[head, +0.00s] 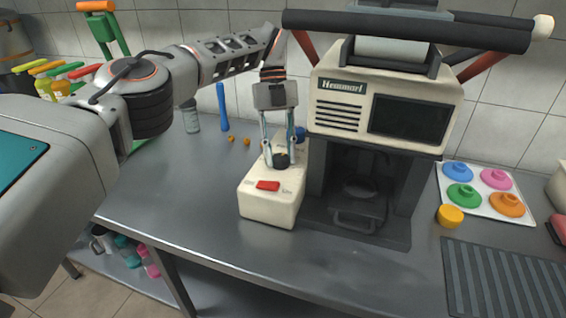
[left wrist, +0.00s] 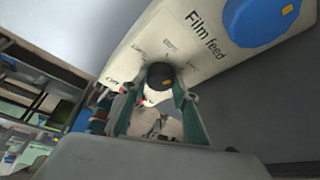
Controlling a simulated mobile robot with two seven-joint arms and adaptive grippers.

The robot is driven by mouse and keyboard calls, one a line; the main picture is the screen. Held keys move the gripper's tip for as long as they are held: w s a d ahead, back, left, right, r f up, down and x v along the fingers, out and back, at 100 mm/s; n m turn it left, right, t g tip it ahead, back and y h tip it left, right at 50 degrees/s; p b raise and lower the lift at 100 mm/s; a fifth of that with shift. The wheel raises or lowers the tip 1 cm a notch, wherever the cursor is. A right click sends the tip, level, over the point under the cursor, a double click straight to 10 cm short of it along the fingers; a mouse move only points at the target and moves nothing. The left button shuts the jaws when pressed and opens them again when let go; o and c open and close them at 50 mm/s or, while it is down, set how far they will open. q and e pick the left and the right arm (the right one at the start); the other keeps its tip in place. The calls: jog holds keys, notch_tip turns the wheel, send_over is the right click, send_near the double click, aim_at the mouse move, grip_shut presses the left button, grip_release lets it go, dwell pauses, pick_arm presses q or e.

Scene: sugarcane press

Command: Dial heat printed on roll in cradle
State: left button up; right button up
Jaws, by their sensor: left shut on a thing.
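A cream control box (head: 262,208) stands on the counter, left of the press. A black knob (head: 282,161) sits on its top, and my left gripper (head: 276,152) is shut on it from above. In the left wrist view the fingers of my left gripper (left wrist: 155,98) stand on both sides of the black knob (left wrist: 161,78), which has an orange mark. The small labels around it are too blurred to read. A pale roll (head: 391,49) lies in the cradle on top of the press (head: 385,98); no print on it is readable. My right gripper is not in view.
A red rocker switch (head: 268,185) is on the box's front. A blue knob (left wrist: 262,20) is beside the words "Film feed". The front left counter is clear.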

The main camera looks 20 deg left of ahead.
pick_arm(q)
jog(key=shift+w+f+m+b, duration=0.1)
jog(key=shift+f+m+b, duration=0.35)
jog(key=shift+f, duration=0.25)
jog(key=shift+r+m+y+b, duration=0.5)
jog(key=shift+m+b, duration=0.55)
jog(key=shift+b, duration=0.15)
jog(key=shift+d, duration=0.1)
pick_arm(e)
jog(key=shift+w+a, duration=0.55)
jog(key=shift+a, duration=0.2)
pick_arm(q)
jog(key=shift+r, duration=0.15)
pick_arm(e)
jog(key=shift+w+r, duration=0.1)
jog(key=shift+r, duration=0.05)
pick_arm(q)
jog(key=o, duration=1.1)
